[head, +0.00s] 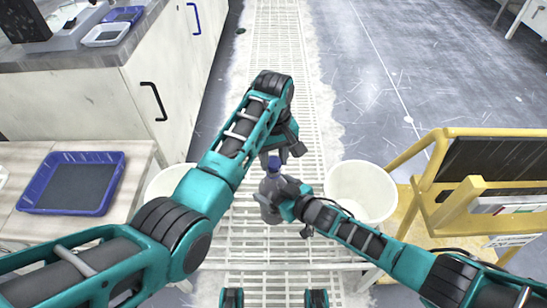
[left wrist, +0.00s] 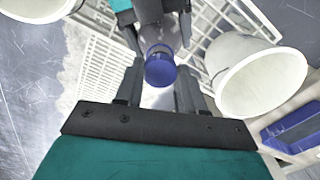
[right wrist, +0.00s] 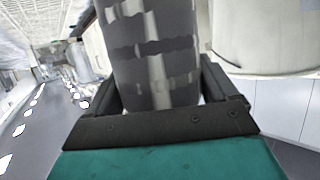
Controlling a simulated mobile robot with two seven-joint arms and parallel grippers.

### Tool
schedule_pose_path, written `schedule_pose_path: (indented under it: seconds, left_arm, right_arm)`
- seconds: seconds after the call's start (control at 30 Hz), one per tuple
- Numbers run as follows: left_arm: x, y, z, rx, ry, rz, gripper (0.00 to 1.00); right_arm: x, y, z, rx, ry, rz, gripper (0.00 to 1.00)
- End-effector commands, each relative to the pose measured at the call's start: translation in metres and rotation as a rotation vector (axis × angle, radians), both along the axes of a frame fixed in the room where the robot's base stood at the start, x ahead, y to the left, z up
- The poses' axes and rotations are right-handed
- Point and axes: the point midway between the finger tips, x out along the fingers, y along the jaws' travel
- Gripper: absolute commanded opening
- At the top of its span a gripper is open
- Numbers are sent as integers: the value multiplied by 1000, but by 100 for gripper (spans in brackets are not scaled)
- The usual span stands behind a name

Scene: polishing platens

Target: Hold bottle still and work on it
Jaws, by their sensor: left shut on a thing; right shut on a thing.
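A grey bottle (head: 270,214) with a blue cap (head: 274,162) stands upright at the centre of the head view, over a white slatted surface. My left gripper (head: 281,156) comes down from above and is shut on the cap; in the left wrist view the blue cap (left wrist: 160,72) sits between its two fingers. My right gripper (head: 275,194) reaches in from the right and is shut on the bottle's body. In the right wrist view the body (right wrist: 155,60), grey with pale patches, fills the space between the fingers. The bottle's far side is hidden.
A white bucket (head: 362,190) stands right of the bottle, and another (head: 165,182) is partly behind my left arm. A blue tray (head: 72,184) lies on the left bench. A yellow-framed cart (head: 458,205) stands at the right. The slatted surface (head: 285,252) in front is clear.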

Motion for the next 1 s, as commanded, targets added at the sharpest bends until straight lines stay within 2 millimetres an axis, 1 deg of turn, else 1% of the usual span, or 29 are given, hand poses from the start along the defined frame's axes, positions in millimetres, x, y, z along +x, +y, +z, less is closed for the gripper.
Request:
schedule_pose_path:
  seconds: [0.2, 0.27, 0.5, 0.6, 0.83, 0.87, 0.97, 1.0]
  left_arm:
    - [0, 0, 1, -1, 0, 0, 2]
    - [0, 0, 4, -1, -1, 0, 2]
    - [0, -1, 33, -2, -2, 0, 2]
    - [0, -1, 39, -1, 0, 0, 2]
    - [0, 0, 40, 0, 0, 0, 2]
    - [0, 0, 40, 0, 0, 0, 2]
    - [0, 0, 40, 0, 0, 0, 2]
    - [0, 0, 40, 0, 0, 0, 2]
  right_arm:
    - [0, 0, 0, -1, 1, 0, 1]
    - [0, 0, 0, -1, 1, 0, 1]
    - [0, 0, 0, -1, 1, 0, 1]
    - [0, 0, 0, -1, 1, 0, 1]
    - [0, 0, 0, -1, 1, 0, 1]
    - [0, 0, 0, -1, 1, 0, 89]
    - [0, 0, 0, -1, 1, 0, 99]
    - [0, 0, 0, -1, 1, 0, 100]
